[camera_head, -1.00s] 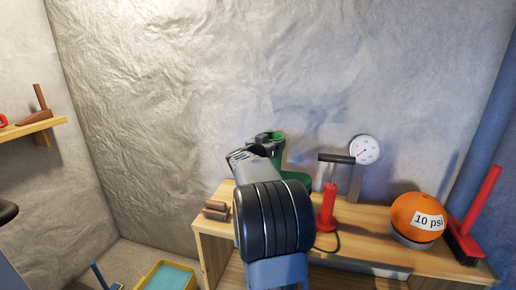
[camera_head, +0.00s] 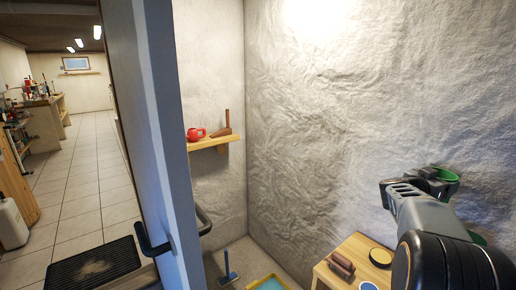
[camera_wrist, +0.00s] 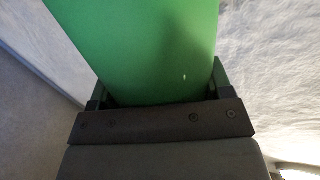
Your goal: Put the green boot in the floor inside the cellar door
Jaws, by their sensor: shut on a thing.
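My gripper (camera_head: 428,182) is shut on the green boot (camera_head: 448,175) and holds it up in front of the rough wall, at the right. In the head view my own arm hides most of the boot, leaving its green rim and a little green lower down. In the wrist view the boot's smooth green side (camera_wrist: 140,40) fills the space between the fingers. The blue-grey cellar door (camera_head: 167,130), with a dark handle, stands open at the left. Bare floor (camera_head: 240,258) shows to the right of it.
A wooden bench (camera_head: 352,246) holding brown blocks (camera_head: 341,264) stands below my arm. A yellow tray (camera_head: 266,283) and a blue-handled tool (camera_head: 228,268) are on the floor. A wall shelf (camera_head: 214,143) holds a red pot. Beyond the door lie a tiled floor (camera_head: 88,165) and a black mat (camera_head: 95,268).

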